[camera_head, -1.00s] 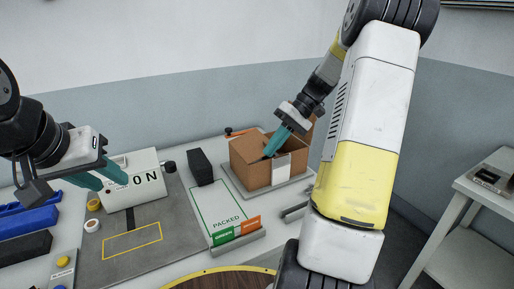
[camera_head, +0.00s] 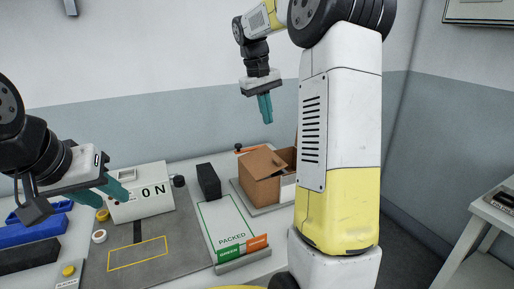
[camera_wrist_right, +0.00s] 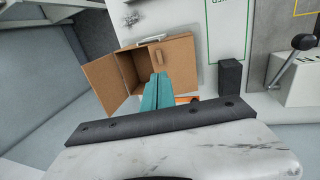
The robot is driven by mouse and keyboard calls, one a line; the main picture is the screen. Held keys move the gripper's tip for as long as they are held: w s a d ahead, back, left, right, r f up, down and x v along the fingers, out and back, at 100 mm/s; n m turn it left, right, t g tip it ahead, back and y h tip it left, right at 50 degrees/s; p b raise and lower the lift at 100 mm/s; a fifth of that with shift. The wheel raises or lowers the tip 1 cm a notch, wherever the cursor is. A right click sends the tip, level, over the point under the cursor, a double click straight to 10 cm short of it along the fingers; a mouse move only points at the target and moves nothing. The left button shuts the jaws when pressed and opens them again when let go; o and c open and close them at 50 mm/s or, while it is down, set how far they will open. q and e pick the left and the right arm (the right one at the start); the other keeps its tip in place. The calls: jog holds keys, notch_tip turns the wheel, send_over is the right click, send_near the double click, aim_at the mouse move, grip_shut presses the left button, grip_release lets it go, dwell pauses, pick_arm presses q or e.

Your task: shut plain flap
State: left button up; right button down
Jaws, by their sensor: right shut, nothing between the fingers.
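The brown cardboard box (camera_head: 262,190) stands at the back of the table, partly hidden by my right arm. One flap (camera_head: 264,163) lies over the left part of its top, slightly tilted. In the right wrist view this flap (camera_wrist_right: 180,72) has a small brown tab (camera_wrist_right: 159,58). The opposite flap (camera_wrist_right: 103,82) stands out open, and a dark gap shows between them. Which flap is the plain one I cannot tell for sure. My right gripper (camera_head: 265,109) is shut and empty, above and apart from the box. My left gripper (camera_head: 113,190) is open and empty at the left.
A white ON block (camera_head: 140,193), a black block (camera_head: 208,181) and a PACKED board (camera_head: 226,222) stand left of the box. Blue and black bins (camera_head: 35,232) lie far left. A side table (camera_head: 485,215) is at the right.

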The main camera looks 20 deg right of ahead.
aim_at(277, 159)
jog(key=x, duration=1.3)
jog(key=shift+w+d+f, duration=0.25)
jog(key=shift+f, duration=0.1)
jog(key=shift+d+f+y, duration=0.45)
jog(key=shift+f+y, duration=0.05)
jog(key=shift+w+d+f, duration=0.1)
jog(key=shift+d+f, duration=0.25)
jog(key=shift+f, duration=0.35)
jog(key=shift+r, duration=0.15)
